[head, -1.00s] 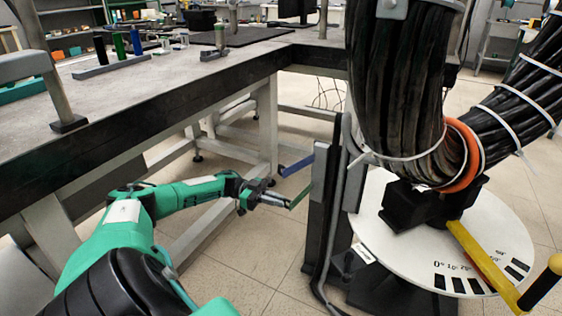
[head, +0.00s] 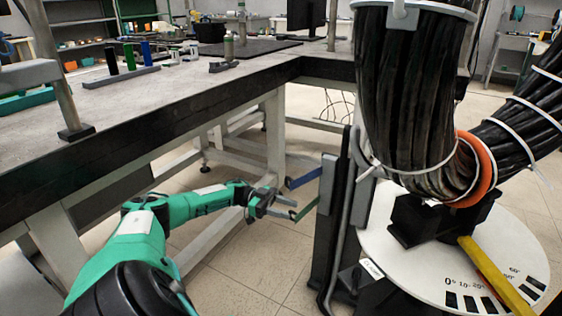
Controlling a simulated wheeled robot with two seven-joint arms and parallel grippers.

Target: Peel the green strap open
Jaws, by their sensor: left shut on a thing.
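The green strap (head: 307,208) is a short thin strip that sticks out to the left from a dark upright post (head: 329,215). My left gripper (head: 291,208) is shut on the outer, left end of the green strap. The strap's other end meets the post. A blue strap (head: 304,178) sticks out from the same post just above, apart from the gripper. My right gripper is not in view.
A thick black cable bundle (head: 408,95) with an orange ring (head: 484,165) stands over a white round dial plate (head: 420,265) at the right. A long workbench (head: 180,85) runs along the left and back. Open tiled floor lies below the gripper.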

